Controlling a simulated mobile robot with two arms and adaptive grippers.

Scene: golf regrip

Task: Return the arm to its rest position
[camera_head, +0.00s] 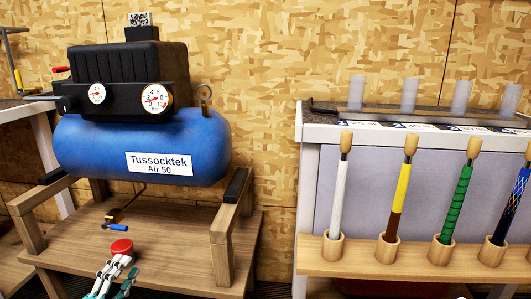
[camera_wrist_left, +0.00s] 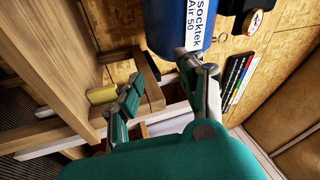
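My left gripper (camera_head: 118,276) shows at the bottom of the head view, in front of the wooden stand (camera_head: 170,252) of the blue compressor. It also fills the lower part of the left wrist view (camera_wrist_left: 160,74). Its two green and grey fingers are spread apart there, with nothing held between them. A red round knob (camera_head: 121,247) shows just above the fingertips in the head view; I cannot tell whether they touch. My right gripper is not in view.
The blue compressor (camera_head: 205,145) sits on the stand, with a blue-handled valve (camera_head: 114,227) below. At right, a wooden rack (camera_head: 345,262) holds several upright grips, including white (camera_head: 337,200), yellow-brown (camera_head: 401,190) and green (camera_head: 456,205) ones. Several translucent tubes (camera_head: 409,94) stand behind.

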